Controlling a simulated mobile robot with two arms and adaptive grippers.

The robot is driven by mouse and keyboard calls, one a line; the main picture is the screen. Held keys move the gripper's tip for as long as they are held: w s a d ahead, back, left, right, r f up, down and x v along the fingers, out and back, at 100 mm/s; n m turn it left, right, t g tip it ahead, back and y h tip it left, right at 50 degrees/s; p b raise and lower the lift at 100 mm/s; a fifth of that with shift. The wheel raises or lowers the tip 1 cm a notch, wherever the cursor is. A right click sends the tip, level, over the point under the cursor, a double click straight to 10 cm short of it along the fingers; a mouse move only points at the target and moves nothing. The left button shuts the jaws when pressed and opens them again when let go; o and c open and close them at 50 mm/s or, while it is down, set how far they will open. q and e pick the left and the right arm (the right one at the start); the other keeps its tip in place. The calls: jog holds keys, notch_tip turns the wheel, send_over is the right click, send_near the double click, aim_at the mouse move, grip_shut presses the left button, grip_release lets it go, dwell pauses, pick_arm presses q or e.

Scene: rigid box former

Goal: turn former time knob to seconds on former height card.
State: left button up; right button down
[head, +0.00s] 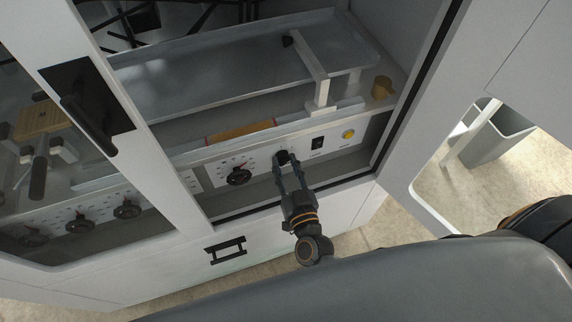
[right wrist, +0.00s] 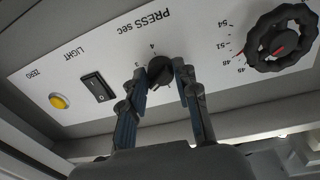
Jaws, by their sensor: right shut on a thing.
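The time knob (right wrist: 160,71) is a small black knob on the white control panel, under "PRESS sec" lettering that appears upside down in the right wrist view. The numerals 3 and 4 show beside it; its exact setting is hard to read. My right gripper (right wrist: 161,78) has one finger on each side of the knob and is shut on it. In the head view my right gripper (head: 286,165) reaches up to the panel, and the knob (head: 282,156) shows at its fingertips. I cannot make out a readable height card. My left gripper is not in view.
A large black dial (head: 239,176) with a scale sits left of the time knob. A black light switch (head: 317,143) and a yellow button (head: 348,134) are to its right. A metal tray (head: 240,62) lies above the panel. The white cabinet frame (head: 150,160) borders the opening at left.

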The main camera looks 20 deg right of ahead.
jog(key=shift+m, duration=0.3)
jog(key=m+p, duration=0.2)
jog(key=m, duration=0.2)
jog(key=shift+a+r+m, duration=0.1)
jog(key=shift+m, duration=0.2)
jog(key=m+p, duration=0.1)
jog(key=m, duration=0.2)
jog(key=shift+g+y, duration=0.3)
jog(key=shift+m, duration=1.5)
jog(key=c, duration=1)
grip_release()
